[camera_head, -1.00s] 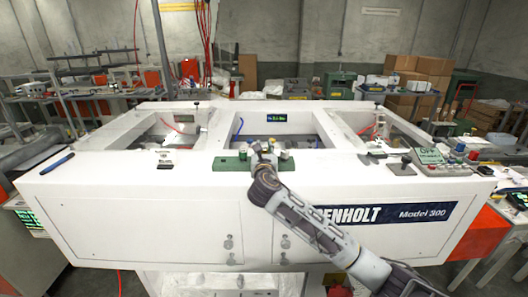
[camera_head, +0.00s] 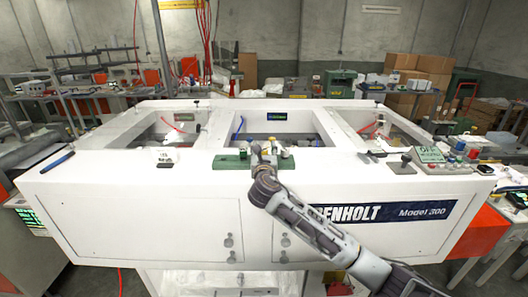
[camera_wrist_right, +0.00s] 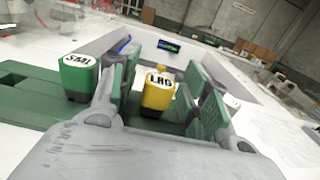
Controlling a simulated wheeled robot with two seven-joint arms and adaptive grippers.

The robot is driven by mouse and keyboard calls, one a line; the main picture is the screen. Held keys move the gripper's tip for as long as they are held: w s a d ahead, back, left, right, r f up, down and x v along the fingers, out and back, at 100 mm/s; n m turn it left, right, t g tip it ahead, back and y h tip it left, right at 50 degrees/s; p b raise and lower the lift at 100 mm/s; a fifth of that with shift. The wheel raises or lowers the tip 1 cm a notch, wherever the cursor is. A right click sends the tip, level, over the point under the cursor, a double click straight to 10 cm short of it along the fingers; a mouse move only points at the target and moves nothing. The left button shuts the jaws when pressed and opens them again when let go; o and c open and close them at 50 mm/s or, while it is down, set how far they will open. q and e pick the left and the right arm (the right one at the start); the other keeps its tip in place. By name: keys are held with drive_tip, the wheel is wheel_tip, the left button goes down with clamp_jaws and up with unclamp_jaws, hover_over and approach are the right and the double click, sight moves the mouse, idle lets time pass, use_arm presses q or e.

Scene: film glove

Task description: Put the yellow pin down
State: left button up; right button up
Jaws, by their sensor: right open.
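The yellow pin (camera_wrist_right: 158,92), with "LRG" on its white top, stands upright at the green block (camera_wrist_right: 30,95) in the right wrist view. My right gripper (camera_wrist_right: 165,95) is open, with one green-padded finger on each side of the pin. Narrow gaps show between the pin and the fingers. The pin's lower end is hidden. A green pin (camera_wrist_right: 80,78) marked "SML" stands to its left. In the head view my right gripper (camera_head: 264,150) is over the green block (camera_head: 230,163) on the machine's front ledge, largely covering the yellow pin. My left gripper is out of view.
The white machine (camera_head: 130,215) has open bays behind the ledge. A small dark-and-white item (camera_head: 165,160) lies left of the block. A lever (camera_head: 403,164) and a control panel (camera_head: 455,160) stand to the right. The ledge beside the block is mostly clear.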

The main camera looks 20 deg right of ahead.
drive_tip(key=shift+r, duration=0.15)
drive_tip(key=b+v, duration=0.2)
drive_tip(key=v, duration=1)
idle(0.3)
drive_tip(key=shift+s, duration=0.1)
idle(0.5)
